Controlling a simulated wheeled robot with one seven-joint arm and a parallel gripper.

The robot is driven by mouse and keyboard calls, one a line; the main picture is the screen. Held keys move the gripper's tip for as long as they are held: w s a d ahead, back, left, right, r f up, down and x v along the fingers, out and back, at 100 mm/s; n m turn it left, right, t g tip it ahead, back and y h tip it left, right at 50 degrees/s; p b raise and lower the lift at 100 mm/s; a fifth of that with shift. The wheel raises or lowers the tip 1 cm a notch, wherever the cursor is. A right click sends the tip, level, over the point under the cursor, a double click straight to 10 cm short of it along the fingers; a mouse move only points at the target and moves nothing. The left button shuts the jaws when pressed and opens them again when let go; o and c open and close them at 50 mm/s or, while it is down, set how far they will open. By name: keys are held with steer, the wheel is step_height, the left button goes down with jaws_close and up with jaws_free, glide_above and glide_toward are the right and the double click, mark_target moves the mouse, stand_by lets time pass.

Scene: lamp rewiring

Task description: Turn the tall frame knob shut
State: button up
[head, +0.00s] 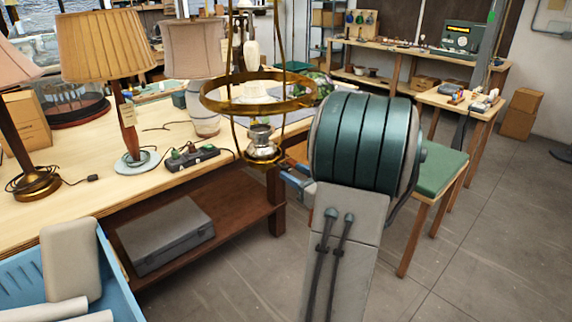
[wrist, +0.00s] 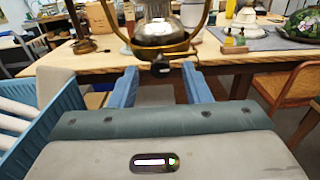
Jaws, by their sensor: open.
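The tall brass frame (head: 260,92) with its wide ring stands upright at the table's front edge in the head view. A silver bulb-shaped body (head: 263,147) sits low inside it. In the wrist view this silver body (wrist: 160,32) is near and cut off by the top edge. A small dark knob (wrist: 160,67) sticks out below it toward me. My gripper (wrist: 160,78) is open, with its two blue fingers apart on either side of the knob and nothing held. In the head view my arm hides most of the gripper, and I cannot make out the knob.
The wooden table (head: 60,205) carries a pleated lamp (head: 108,45), other lamps and a power strip (head: 192,158). A blue crate (head: 122,275) stands at the lower left. A green-topped stool (head: 440,172) is right of my arm.

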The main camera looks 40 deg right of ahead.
mark_target(288, 169)
steer(key=shift+w+a+p, duration=0.15)
steer(key=shift+w+p, duration=0.15)
steer(key=shift+w, duration=1.75)
jaws_close()
